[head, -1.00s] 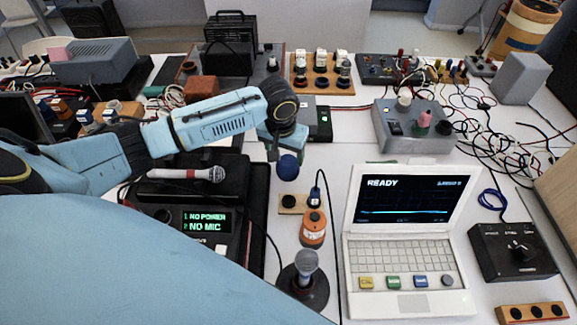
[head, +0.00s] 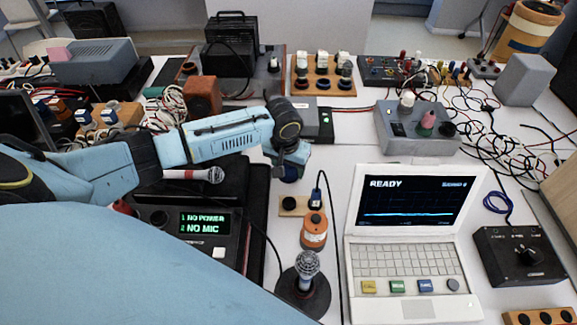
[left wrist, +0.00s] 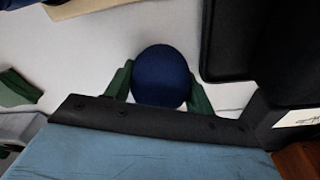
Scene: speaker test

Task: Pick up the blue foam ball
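The blue foam ball (head: 290,174) sits on the white table behind the small wooden socket block, mostly covered by my left gripper in the head view. In the left wrist view the dark blue ball (left wrist: 160,77) lies between the two green fingers of my left gripper (left wrist: 160,85). One finger is on each side, with almost no gap to the ball. I cannot tell whether they press on it. My left gripper (head: 289,170) points down over the ball in the head view. My right gripper is not in view.
A black device with a green display (head: 205,222) is at the left. A grey box (head: 416,132) stands behind.

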